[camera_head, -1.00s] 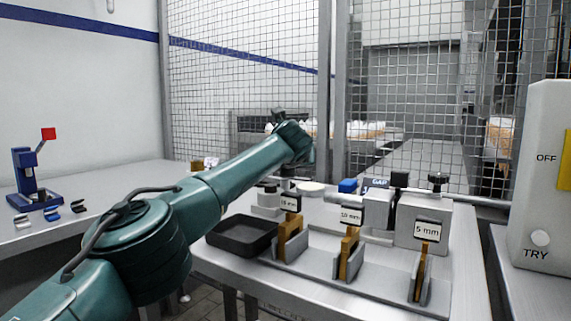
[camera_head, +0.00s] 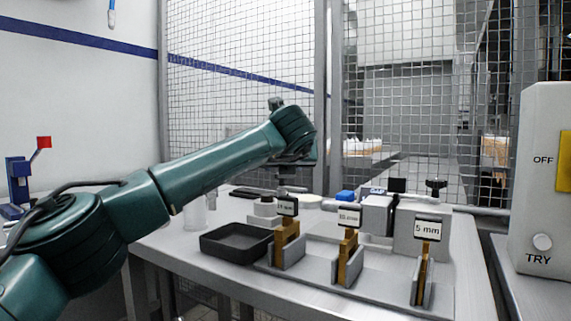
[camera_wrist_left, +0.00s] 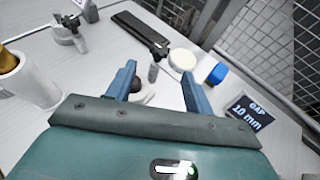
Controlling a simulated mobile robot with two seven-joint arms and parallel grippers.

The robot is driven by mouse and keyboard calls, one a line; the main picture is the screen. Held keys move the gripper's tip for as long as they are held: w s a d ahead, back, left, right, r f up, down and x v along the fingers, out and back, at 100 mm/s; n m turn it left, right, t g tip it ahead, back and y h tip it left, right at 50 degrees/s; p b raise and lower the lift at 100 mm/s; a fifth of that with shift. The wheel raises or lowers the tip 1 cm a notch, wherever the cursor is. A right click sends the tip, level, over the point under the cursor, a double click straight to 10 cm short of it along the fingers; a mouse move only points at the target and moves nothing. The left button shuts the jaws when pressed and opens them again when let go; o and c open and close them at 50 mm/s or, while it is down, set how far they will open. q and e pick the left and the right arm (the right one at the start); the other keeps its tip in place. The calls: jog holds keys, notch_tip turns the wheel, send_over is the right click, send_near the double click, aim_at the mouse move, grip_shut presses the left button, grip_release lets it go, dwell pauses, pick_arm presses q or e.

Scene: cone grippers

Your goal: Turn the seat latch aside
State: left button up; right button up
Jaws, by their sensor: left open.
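My left gripper (camera_wrist_left: 158,76) is open and empty in the left wrist view, with its two blue-grey fingers apart. In the head view it hangs below the wrist at the back of the bench (camera_head: 290,178). Between and just beyond the fingertips is a small grey post with a black knob (camera_wrist_left: 157,54), above a pale rounded part (camera_wrist_left: 146,96) partly hidden by the left finger. This may be the seat latch; I cannot tell for sure. I cannot tell whether the fingers touch it. My right gripper is not in view.
A long black bar (camera_wrist_left: 142,28) lies behind. A white cup (camera_wrist_left: 30,84) stands left. A black tray (camera_head: 238,243) and labelled gauge holders (camera_head: 345,258) are in front.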

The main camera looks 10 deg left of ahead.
pick_arm(q)
jog(key=shift+v, duration=2.75)
